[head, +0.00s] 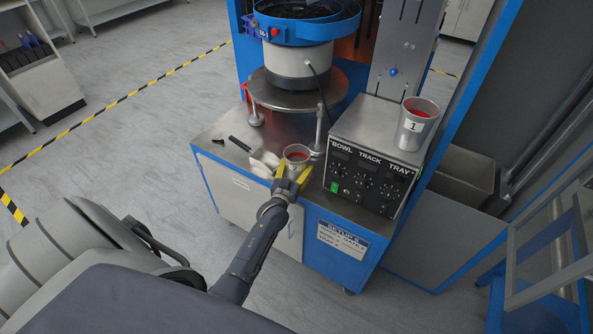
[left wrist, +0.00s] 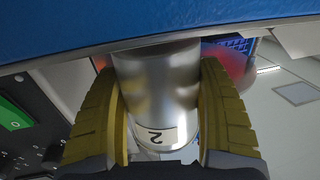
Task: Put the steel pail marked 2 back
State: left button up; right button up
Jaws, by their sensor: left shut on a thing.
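The steel pail marked 2 (head: 297,153) is at the front of the steel bench top, left of the control box, with red inside it. My left gripper (head: 292,176) is shut around its sides. In the left wrist view the pail (left wrist: 158,85) is between the yellow fingers (left wrist: 160,110), and its label 2 appears upside down. I cannot tell whether its base touches the bench. A second steel pail marked 1 (head: 415,125), also with red inside, stands on the control box. My right gripper is not in view.
The control box (head: 365,160) with knobs stands right of the held pail. A bowl feeder (head: 298,65) on a round plate stands behind. Pale crumpled gloves (head: 263,165) and a black tool (head: 239,144) lie left on the bench (head: 213,130). The box top beside pail 1 is clear.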

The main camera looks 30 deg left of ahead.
pick_arm(q)
jog(key=shift+f, duration=0.65)
jog(key=shift+f, duration=0.1)
jog(key=o, duration=1.6)
jog(key=shift+f, duration=0.1)
jog(key=shift+c, duration=0.2)
